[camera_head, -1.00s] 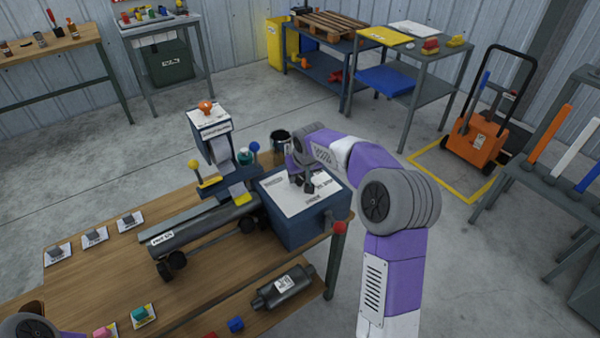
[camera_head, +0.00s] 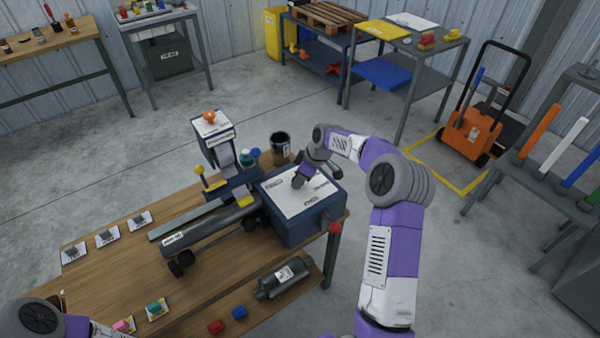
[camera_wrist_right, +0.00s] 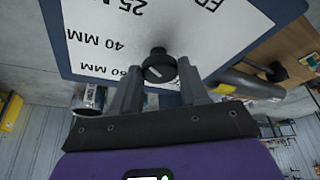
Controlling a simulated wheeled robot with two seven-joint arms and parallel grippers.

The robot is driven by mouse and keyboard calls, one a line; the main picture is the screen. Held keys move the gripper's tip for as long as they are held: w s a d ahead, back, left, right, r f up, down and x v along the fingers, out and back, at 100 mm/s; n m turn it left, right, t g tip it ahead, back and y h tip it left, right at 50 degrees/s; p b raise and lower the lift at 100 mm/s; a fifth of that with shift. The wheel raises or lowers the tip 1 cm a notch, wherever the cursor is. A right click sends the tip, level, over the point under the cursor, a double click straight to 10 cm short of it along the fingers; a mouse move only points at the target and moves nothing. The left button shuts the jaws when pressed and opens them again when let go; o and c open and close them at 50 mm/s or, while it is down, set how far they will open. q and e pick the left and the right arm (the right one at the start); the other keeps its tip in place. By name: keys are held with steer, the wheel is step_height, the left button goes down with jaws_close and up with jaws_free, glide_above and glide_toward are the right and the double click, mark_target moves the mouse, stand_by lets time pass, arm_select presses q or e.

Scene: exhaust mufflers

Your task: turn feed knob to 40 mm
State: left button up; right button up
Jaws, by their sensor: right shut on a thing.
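The feed knob (camera_wrist_right: 159,66) is a small black round knob with a pale mark on its face. It stands on a white dial plate (camera_wrist_right: 95,30) printed with 25 MM, 40 MM and a partly hidden lower label. My right gripper (camera_wrist_right: 160,78) is shut on the knob, a fingertip on each side. I cannot tell exactly which label the mark points at. In the head view the right gripper (camera_head: 302,178) reaches down onto the sloped top of the blue control box (camera_head: 295,232), hiding the knob. My left gripper is out of view; only part of my left arm shows.
A muffler (camera_head: 283,277) lies on the shelf in front. A dark can (camera_head: 280,146) stands behind.

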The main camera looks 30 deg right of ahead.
steer(key=n+g+p, duration=0.1)
steer(key=n, duration=0.2)
steer(key=shift+w+d+y+p, duration=0.1)
steer(key=shift+w+y+p, duration=0.05)
steer(key=shift+y+p, duration=0.25)
steer(key=shift+n+g+y+p, duration=0.3)
steer(key=shift+n+g+p, duration=0.2)
steer(key=shift+n, duration=1)
steer(key=o, duration=1)
steer(key=shift+o, duration=0.2)
steer(key=w+p+v, duration=0.1)
steer(key=v, duration=0.6)
steer(key=shift+s+r, duration=0.3)
steer(key=shift+s, duration=0.1)
steer(key=shift+d, duration=0.1)
